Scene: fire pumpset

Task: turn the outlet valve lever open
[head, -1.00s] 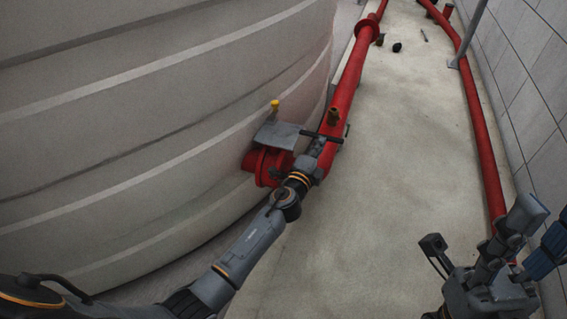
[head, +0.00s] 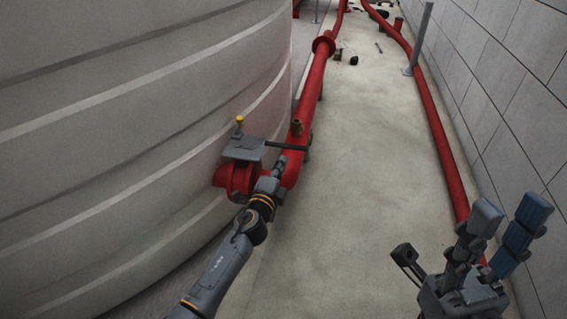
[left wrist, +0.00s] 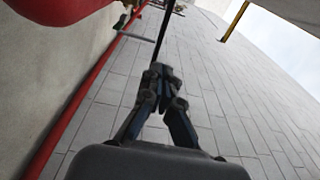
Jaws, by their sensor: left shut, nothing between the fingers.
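The outlet valve (head: 238,178) is a red flanged body on the tank's side, with a grey plate (head: 243,149) and a yellow knob (head: 239,121) above it. A dark lever bar (head: 287,146) sticks out to the right from the plate, toward the red pipe. My left gripper (head: 281,163) is just below and in front of the bar; contact cannot be told. In the left wrist view its fingers (left wrist: 163,76) are shut and empty, with a thin dark bar (left wrist: 162,35) beyond the tips. My right gripper (head: 455,240) is open and empty at the lower right, far from the valve.
The large ribbed tank (head: 130,130) fills the left. A red pipe (head: 312,90) runs back from the valve, and another (head: 437,135) runs along the tiled wall (head: 500,80). The concrete floor (head: 365,150) between them is mostly clear, with small items far back.

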